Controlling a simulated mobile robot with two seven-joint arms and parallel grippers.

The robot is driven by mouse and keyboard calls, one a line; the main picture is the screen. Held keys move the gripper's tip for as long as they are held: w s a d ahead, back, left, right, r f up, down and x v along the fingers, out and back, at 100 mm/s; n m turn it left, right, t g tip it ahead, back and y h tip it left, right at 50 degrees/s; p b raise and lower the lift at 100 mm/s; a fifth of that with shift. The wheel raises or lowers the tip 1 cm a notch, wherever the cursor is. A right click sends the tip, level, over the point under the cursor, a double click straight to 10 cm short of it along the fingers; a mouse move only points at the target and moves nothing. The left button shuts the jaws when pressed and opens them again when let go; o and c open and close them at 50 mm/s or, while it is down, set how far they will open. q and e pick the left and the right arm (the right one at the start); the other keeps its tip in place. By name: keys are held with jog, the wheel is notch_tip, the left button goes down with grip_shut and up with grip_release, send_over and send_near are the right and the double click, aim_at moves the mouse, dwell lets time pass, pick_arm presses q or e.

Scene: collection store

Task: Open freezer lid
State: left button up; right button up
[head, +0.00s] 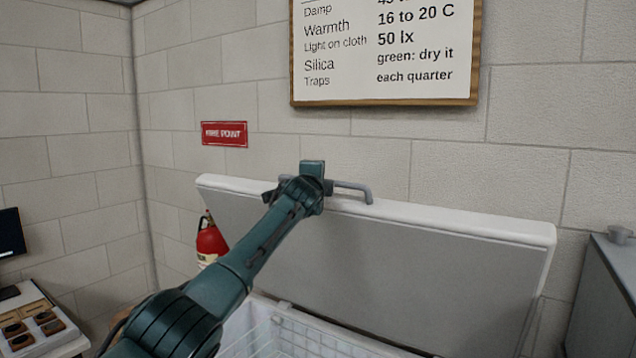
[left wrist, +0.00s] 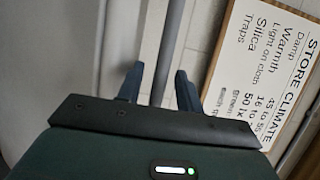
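The freezer lid (head: 400,255) stands raised and tilted back near the wall, its grey inner face towards me. Its grey bar handle (head: 355,188) is on the lid's upper edge. My left gripper (head: 308,184) is at the handle, partly hiding it. In the left wrist view the handle bar (left wrist: 171,40) runs between the two fingers of my left gripper (left wrist: 160,85). The fingers stand apart, with a gap visible beside the bar. The white freezer body (head: 262,325) is open below, with a wire basket inside. My right gripper is not in view.
A red fire extinguisher (head: 211,242) stands left of the freezer. A desk with a tray of dark round items (head: 38,325) is at the lower left. A grey cabinet (head: 608,290) stands at the right. A framed sign (head: 385,50) hangs above the lid.

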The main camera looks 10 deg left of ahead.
pick_arm(q)
jog(key=shift+s, duration=0.1)
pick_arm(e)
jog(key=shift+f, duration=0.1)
